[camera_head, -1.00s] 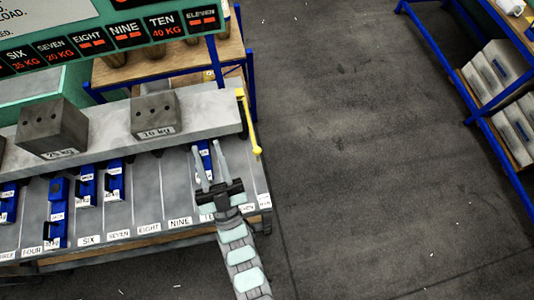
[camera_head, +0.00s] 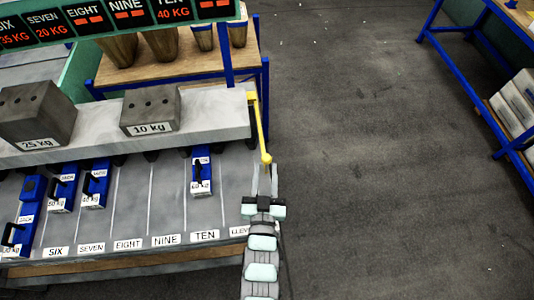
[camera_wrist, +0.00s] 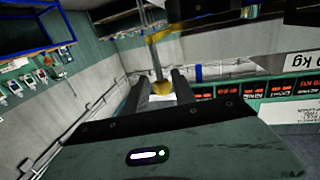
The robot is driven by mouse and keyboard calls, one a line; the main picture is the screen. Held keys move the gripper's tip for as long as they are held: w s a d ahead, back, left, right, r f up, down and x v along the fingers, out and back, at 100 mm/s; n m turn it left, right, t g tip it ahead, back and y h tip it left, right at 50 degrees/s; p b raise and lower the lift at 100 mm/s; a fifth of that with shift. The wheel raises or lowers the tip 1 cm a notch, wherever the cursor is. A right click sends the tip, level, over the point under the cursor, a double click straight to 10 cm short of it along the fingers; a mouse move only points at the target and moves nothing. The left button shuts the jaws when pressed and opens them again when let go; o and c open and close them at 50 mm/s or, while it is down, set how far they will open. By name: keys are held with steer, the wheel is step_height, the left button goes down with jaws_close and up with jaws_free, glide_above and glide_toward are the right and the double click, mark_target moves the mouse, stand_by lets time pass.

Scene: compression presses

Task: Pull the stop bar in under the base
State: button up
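The stop bar (camera_head: 261,130) is a thin yellow bar with a rounded knob at its lower end. It hangs from a yellow fitting at the right end of the grey beam, angled down and slightly right. My gripper (camera_head: 266,170) is just below the knob in the head view, fingers pointing up at it. The fingers look apart, with no clear contact on the knob. The base (camera_head: 150,205) is the grey slab with numbered lanes, left of my gripper.
The beam (camera_head: 215,117) carries a 25 kg block (camera_head: 40,112) and a 10 kg block (camera_head: 150,108). Several blue jacks, one the 60 kg jack (camera_head: 202,172), stand in the lanes. A blue-framed shelf (camera_head: 500,148) is at right. The floor between is clear.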

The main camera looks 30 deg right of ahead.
steer(key=shift+x, duration=3.15)
steer(key=shift+c, duration=0.3)
steer(key=shift+r, duration=0.1)
jaws_close()
